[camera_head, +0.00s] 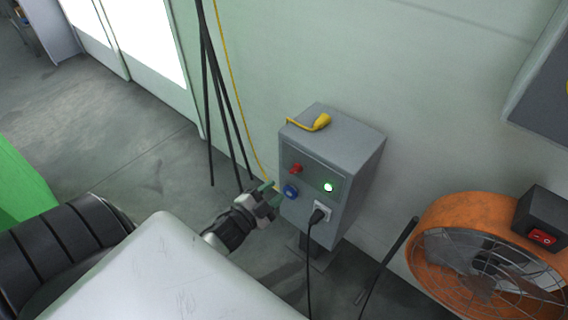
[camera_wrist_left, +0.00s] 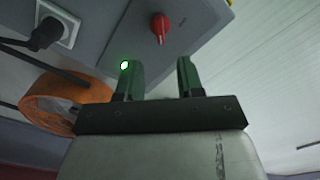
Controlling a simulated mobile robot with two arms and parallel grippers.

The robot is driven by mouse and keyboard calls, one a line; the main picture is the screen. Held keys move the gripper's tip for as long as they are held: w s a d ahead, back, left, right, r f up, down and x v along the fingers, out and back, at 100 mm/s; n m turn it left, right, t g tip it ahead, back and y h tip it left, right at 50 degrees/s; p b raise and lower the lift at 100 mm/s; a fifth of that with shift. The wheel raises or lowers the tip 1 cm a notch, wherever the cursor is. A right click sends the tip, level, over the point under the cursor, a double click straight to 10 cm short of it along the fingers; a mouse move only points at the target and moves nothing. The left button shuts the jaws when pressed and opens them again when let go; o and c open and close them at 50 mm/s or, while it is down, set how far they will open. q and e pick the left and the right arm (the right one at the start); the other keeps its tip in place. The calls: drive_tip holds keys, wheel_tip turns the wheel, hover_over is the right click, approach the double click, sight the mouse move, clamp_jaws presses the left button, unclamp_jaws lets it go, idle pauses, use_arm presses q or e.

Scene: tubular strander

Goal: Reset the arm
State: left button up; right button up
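My left gripper (camera_head: 268,193) is in front of the grey control box (camera_head: 345,190), near its left front edge and beside the blue socket (camera_head: 290,191). In the left wrist view, the two green fingers of my left gripper (camera_wrist_left: 157,78) stand apart with nothing between them. The red switch (camera_head: 295,168) is on the box's front; it also shows beyond the fingers in the left wrist view (camera_wrist_left: 160,27). A green light (camera_head: 328,187) glows on the box; in the left wrist view a bright spot shows at the left finger. My right gripper is not in view.
A black plug (camera_head: 317,215) sits in the box's white outlet, with its cable hanging down. A yellow plug (camera_head: 320,123) lies on top of the box. An orange fan (camera_head: 470,215) stands at right. Dark poles (camera_head: 208,110) lean left of the box.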

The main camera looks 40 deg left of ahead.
use_arm(q)
drive_tip(key=shift+s+a, duration=0.1)
drive_tip(key=shift+s, duration=1.05)
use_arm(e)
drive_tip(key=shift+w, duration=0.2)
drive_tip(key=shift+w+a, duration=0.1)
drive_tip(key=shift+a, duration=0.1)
